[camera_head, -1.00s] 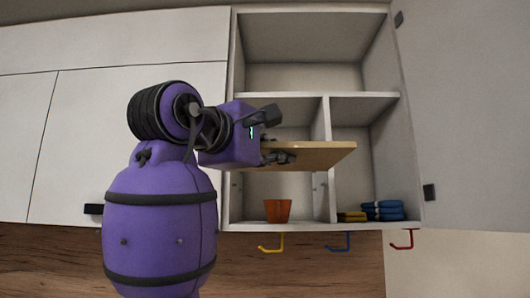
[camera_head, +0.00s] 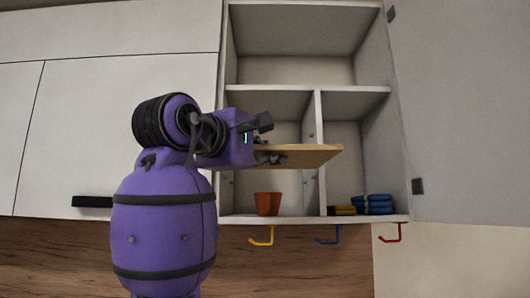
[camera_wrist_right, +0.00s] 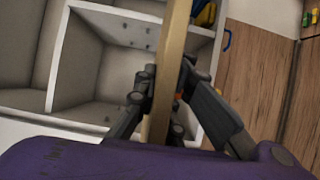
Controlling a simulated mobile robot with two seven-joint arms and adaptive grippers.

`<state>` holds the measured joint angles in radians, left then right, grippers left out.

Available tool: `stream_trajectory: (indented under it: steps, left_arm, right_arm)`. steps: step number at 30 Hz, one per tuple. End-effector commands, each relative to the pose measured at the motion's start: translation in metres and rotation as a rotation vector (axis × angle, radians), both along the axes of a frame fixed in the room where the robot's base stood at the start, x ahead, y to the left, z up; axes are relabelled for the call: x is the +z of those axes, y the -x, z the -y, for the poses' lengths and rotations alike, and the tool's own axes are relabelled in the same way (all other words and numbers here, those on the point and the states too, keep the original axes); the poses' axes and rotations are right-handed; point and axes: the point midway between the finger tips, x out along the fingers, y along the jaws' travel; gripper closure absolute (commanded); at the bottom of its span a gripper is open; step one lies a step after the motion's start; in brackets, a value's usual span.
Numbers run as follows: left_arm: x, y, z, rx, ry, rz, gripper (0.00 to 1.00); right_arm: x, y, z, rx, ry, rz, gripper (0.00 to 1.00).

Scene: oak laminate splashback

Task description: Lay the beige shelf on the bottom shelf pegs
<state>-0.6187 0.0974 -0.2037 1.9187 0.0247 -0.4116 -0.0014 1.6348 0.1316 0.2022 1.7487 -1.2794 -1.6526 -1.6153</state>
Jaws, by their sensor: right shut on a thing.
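The beige shelf (camera_head: 308,156) is a flat board held roughly level in front of the open wall cabinet (camera_head: 232,98), across the front of the lower left compartment and past the divider (camera_head: 319,112). My right gripper (camera_head: 267,141) is shut on the board's left end. In the right wrist view the board (camera_wrist_right: 172,55) runs edge-on between the fingers (camera_wrist_right: 162,95). Small dots on the left compartment's side walls may be shelf pegs; they are too small to tell, and the board hides part of that compartment. My left gripper is not in view.
An orange cup (camera_head: 268,204) stands on the cabinet floor below the board. Blue folded cloths (camera_head: 378,204) and a yellow one (camera_head: 345,210) lie in the right compartment. Yellow (camera_head: 262,238), blue (camera_head: 328,237) and red (camera_head: 391,235) hooks hang underneath. An open door (camera_head: 455,120) stands at the right.

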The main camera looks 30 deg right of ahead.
Motion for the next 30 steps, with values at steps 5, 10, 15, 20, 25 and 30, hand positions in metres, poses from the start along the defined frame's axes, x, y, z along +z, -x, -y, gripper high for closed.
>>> stream_trajectory:
  steps: [5,10,15,20,25,30]
  left_arm:
    - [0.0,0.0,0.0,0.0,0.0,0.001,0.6]
    - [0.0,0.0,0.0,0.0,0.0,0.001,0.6]
    - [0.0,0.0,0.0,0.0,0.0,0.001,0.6]
    - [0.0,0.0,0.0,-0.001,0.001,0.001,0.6]
    - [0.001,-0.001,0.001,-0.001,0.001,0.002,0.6]
    - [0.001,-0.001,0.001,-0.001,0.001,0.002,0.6]
  right_arm:
    - [0.001,-0.008,0.006,-0.001,0.001,0.002,1.0]
    - [0.001,-0.017,0.011,-0.002,0.003,0.001,1.0]
    - [0.001,-0.025,0.016,-0.001,0.002,0.002,1.0]
    - [0.001,-0.033,0.021,-0.001,0.003,0.001,1.0]
    - [0.0,-0.041,0.026,-0.001,0.002,0.001,1.0]
    - [0.001,-0.049,0.031,-0.001,0.002,0.002,1.0]
